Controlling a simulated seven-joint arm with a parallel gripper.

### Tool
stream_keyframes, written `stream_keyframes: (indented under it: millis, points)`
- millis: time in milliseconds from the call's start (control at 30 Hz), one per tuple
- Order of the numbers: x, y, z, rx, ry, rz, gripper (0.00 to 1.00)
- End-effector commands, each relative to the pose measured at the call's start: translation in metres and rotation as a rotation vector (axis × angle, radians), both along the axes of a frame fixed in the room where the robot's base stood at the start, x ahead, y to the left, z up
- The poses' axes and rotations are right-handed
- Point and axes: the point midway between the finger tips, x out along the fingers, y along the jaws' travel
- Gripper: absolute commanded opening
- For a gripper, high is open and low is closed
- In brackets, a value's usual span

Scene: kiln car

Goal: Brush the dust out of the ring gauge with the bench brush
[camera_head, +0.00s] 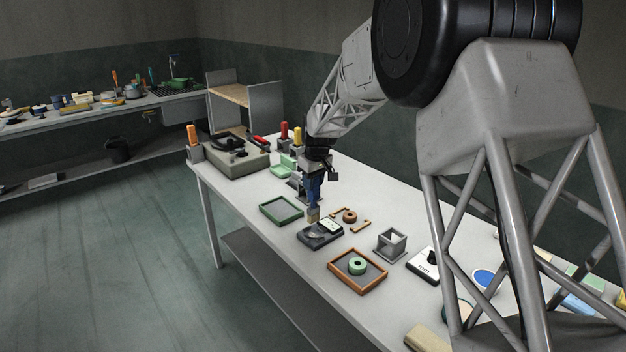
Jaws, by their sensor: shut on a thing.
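My gripper (316,176) is shut on the bench brush (313,213), which hangs upright with a blue upper part and pale tan bristles below. The bristle end is over the back left part of a dark block (320,239) with a round grey recess and a pale green panel on top. I cannot tell whether the bristles touch it. Which part is the ring gauge is not certain: a green ring (358,266) lies in an orange-brown framed tray, and a brown ring (350,215) lies behind the block. Dust is too small to see.
A green-rimmed tray (281,211) lies left of the brush. The orange-brown tray (340,275) and a grey open cube frame (391,243) stand to the right. Upright red and yellow-handled items (284,131) stand behind. The table's front edge is close to the block.

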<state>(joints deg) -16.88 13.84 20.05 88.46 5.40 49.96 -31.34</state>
Motion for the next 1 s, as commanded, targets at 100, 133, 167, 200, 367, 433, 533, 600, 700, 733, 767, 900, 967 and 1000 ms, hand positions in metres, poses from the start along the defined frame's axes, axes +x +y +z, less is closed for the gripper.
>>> stream_keyframes:
  millis: [100,133,167,200,367,433,533,600,700,733,767,900,967,1000]
  points:
    - [0.0,0.0,-0.008,0.0,0.001,0.0,0.08]
    - [0.0,0.0,-0.01,0.0,0.001,0.0,0.08]
    - [0.0,0.0,-0.013,-0.001,0.002,0.0,0.08]
    - [0.0,0.0,-0.016,-0.001,0.002,0.0,0.08]
    - [0.0,0.0,-0.028,0.0,0.002,-0.001,0.08]
    - [0.0,0.0,-0.032,-0.001,0.002,-0.001,0.08]
    - [0.0,0.0,-0.037,0.0,0.002,-0.001,0.08]
    - [0.0,0.0,-0.04,-0.001,0.001,-0.001,0.08]
    - [0.0,0.0,-0.042,0.0,0.0,-0.001,0.08]
    - [0.0,0.0,-0.042,0.0,0.0,-0.001,0.08]
    - [0.0,0.0,-0.043,0.0,0.0,-0.001,0.08]
    - [0.0,0.0,-0.043,0.0,0.0,0.0,0.08]
    - [0.0,0.0,-0.043,0.0,0.0,0.0,0.08]
    - [0.0,0.0,-0.043,0.0,0.0,0.0,0.08]
